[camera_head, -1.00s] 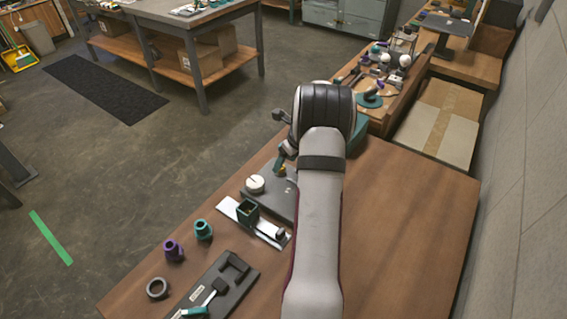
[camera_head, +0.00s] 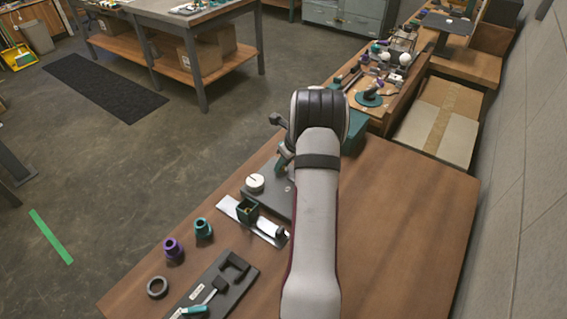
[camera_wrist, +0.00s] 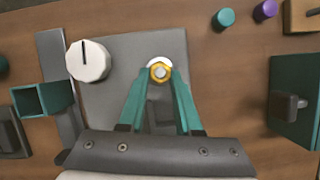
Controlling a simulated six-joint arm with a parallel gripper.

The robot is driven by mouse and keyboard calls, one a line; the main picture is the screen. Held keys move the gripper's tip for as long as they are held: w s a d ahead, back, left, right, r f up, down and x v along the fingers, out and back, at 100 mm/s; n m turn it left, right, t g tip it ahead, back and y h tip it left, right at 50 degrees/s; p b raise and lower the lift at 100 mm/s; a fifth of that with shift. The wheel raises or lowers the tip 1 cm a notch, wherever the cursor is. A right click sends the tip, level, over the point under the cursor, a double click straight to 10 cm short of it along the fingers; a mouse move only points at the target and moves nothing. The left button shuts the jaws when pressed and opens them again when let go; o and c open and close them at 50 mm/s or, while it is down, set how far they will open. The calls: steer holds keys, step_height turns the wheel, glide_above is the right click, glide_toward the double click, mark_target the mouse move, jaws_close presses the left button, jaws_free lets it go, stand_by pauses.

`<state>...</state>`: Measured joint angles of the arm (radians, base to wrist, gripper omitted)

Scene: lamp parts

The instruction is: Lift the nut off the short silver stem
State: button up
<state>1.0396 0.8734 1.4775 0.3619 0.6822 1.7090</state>
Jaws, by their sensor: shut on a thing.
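The nut (camera_wrist: 154,68) is a small gold-yellow ring between the tips of my gripper's teal fingers in the wrist view. My gripper (camera_wrist: 160,77) is shut on it. A silver-grey round end, seemingly the short stem (camera_wrist: 160,73), shows in the nut's opening, with a pale disc edge just behind. From this top view I cannot tell whether the nut is still around the stem or above it. In the head view my arm hides the nut, the stem and the fingertips.
A grey plate (camera_wrist: 110,95) lies under the gripper, with a white dial (camera_wrist: 88,61) at its left, also in the head view (camera_head: 255,183). A green square holder (camera_wrist: 43,98) stands farther left. A dark green block (camera_wrist: 296,95) stands at right. Wooden tabletop is bare right of my arm.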

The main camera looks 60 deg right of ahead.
mark_target(284, 168)
jaws_close()
steer(key=shift+r, duration=0.6)
steer(key=shift+r, duration=0.25)
steer(key=shift+r, duration=0.1)
steer(key=shift+r, duration=1.4)
steer(key=shift+r, duration=2)
